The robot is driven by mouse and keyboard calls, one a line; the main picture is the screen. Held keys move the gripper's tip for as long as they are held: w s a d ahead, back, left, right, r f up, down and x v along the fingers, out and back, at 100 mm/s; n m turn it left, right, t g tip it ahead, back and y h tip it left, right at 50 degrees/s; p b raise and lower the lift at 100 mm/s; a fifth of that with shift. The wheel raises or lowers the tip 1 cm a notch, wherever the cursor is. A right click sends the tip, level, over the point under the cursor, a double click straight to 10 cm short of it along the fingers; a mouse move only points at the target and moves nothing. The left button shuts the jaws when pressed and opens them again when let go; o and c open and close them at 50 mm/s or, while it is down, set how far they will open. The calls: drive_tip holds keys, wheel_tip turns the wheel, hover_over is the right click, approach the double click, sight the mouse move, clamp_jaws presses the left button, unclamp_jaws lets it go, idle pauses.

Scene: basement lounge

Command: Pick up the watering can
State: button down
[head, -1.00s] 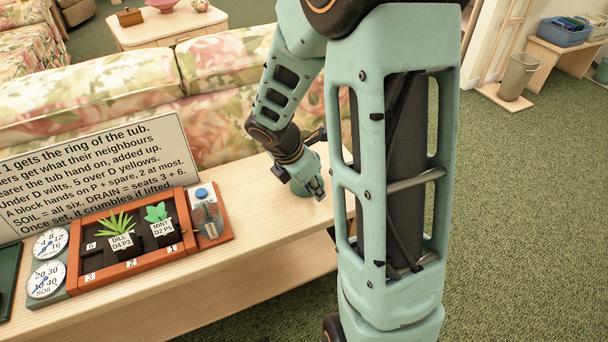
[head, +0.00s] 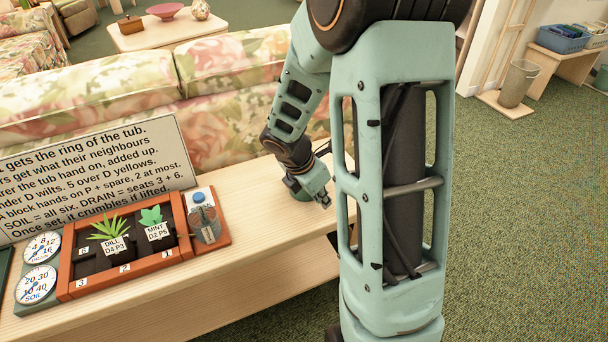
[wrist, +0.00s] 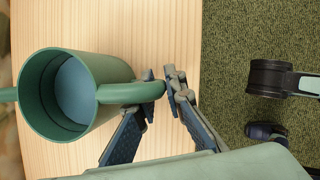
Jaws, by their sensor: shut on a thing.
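The watering can (wrist: 62,98) is a green round can with blue water inside. In the wrist view it stands on the pale wooden top, left of my gripper, its rounded handle (wrist: 130,93) reaching between the fingers. My gripper (wrist: 164,88) is shut on that handle. In the head view my gripper (head: 314,194) is low over the right part of the bench, and only a small green bit of the can (head: 301,195) shows behind it. I cannot tell whether the can touches the bench.
A floral sofa (head: 110,100) stands behind. Green carpet (head: 525,230) is open at right.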

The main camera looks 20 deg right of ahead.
idle(0.4)
drive_tip(key=shift+r+p, duration=0.55)
drive_tip(key=shift+r, duration=0.2)
wheel_tip(320, 180, up, 2)
drive_tip(key=shift+r+p, duration=0.1)
drive_tip(key=shift+p, duration=0.75)
drive_tip(key=s+a+r+p, duration=0.6)
drive_tip(key=s+a+r, duration=0.2)
drive_tip(key=s, duration=0.3)
drive_tip(key=shift+a+r, duration=0.2)
drive_tip(key=shift+r, duration=0.5)
drive_tip(key=shift+s, duration=0.1)
